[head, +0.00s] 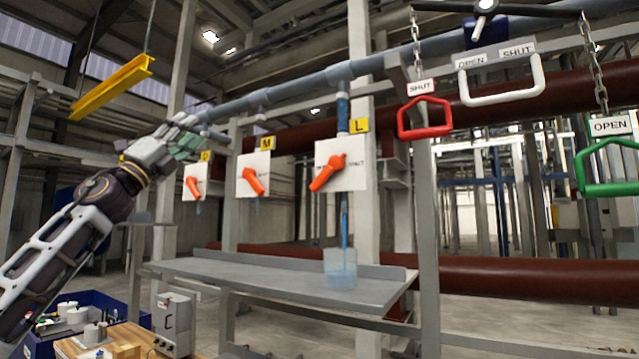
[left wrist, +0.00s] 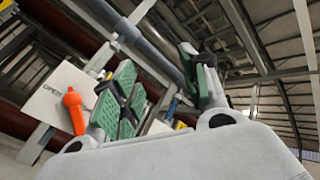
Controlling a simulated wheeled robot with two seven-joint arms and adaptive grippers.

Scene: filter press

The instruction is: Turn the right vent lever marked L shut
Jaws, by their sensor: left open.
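The vent lever marked L (head: 328,173) is orange, on the rightmost white plate below a yellow L tag (head: 358,125). It slants from upper right to lower left, partly covering the left label, with SHUT readable on the right. A blue stream (head: 345,228) runs below it into a clear beaker (head: 340,268). My left gripper (head: 190,136) is open and empty, left of the plates and well away from the L lever. Its green-padded fingers also show in the left wrist view (left wrist: 160,85), with an orange lever (left wrist: 73,112) beyond; I cannot tell which lever that is.
The lever marked M (head: 253,181) and another orange lever (head: 194,186) lie between my gripper and L. A grey bench (head: 270,284) stands below. A yellow beam (head: 112,87) hangs at upper left. Red (head: 425,118) and green (head: 607,168) pull handles hang at right.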

